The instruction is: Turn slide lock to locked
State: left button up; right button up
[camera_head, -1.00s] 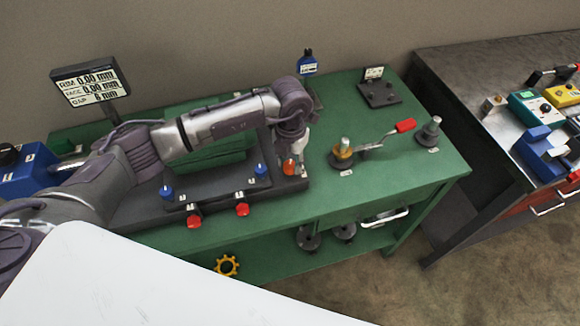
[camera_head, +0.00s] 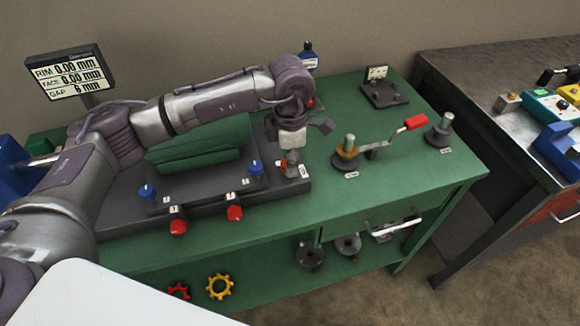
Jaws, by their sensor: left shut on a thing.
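The slide lock seems to be the orange knob (camera_head: 283,167) at the right end of the dark base on the green bench, with a small white label beside it. My left gripper (camera_head: 290,168) comes down over this knob and is shut on it. The fingers hide most of the knob, so I cannot tell which way it is turned. My right gripper is not in view.
A red-handled lever (camera_head: 414,122) stands to the right. A display (camera_head: 69,75) is at the back left. The bench's front right top is clear.

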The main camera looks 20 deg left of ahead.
pick_arm(q)
jog(key=shift+m+b, duration=0.65)
jog(key=shift+m, duration=0.15)
jog(key=o, duration=1.2)
jog(key=shift+c, duration=0.2)
jog(key=shift+r, duration=0.1)
notch_tip(320, 180, up, 12)
